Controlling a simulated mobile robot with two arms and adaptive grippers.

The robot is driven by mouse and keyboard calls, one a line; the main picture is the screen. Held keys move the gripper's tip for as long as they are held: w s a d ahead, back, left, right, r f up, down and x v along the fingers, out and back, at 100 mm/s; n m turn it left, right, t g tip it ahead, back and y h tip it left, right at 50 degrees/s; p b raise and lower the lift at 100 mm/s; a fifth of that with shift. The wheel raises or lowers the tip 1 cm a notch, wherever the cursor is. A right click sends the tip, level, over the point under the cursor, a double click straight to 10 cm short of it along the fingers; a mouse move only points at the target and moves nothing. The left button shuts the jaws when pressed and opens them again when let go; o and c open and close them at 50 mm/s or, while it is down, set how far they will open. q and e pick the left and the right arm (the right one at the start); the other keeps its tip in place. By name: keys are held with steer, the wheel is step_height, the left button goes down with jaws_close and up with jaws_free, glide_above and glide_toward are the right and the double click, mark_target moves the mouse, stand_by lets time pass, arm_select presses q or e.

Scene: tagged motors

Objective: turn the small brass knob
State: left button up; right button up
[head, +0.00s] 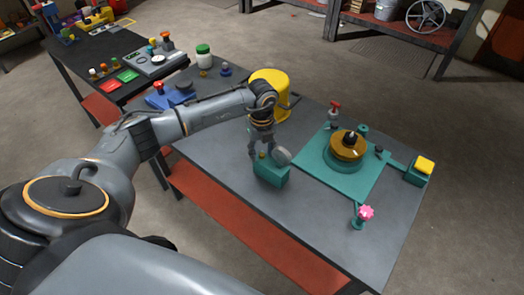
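A teal box (271,175) stands near the front edge of the grey table. A small brass-coloured knob (262,155) shows on its top, with a grey disc (282,156) beside it on the right. My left gripper (261,152) points down over the box. Its fingers look spread apart, one on each side of the small knob. I cannot tell whether they touch it. My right gripper is not in view.
Right of the box, a teal plate (312,172) bears a round brass-topped unit (347,146). A pink knob (366,212), a red-handled valve (334,109) and a yellow button (425,165) surround it. A yellow container (270,88) stands behind my gripper. The table's front right is clear.

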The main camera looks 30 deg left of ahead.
arm_select(q)
steer(key=shift+s+d+f, duration=0.1)
steer(key=shift+s+f, duration=0.05)
jaws_close()
steer(key=shift+f+m+b, duration=0.2)
steer(key=shift+m+b, duration=0.15)
steer(key=shift+m, duration=0.15)
steer(key=m+b, duration=0.1)
steer(key=m, duration=0.1)
steer(key=shift+f+m, duration=0.1)
steer(key=shift+m, duration=0.3)
steer(key=m+b, duration=0.3)
steer(key=m, duration=0.4)
steer(key=m+b, duration=0.1)
steer(key=m, duration=0.1)
steer(key=shift+s+m, duration=0.1)
steer(key=shift+m, duration=0.2)
steer(key=shift+m+b, duration=0.35)
steer(key=shift+m, duration=0.45)
steer(key=o, duration=0.6)
jaws_free()
steer(key=shift+o, duration=0.2)
steer(key=shift+w, duration=0.2)
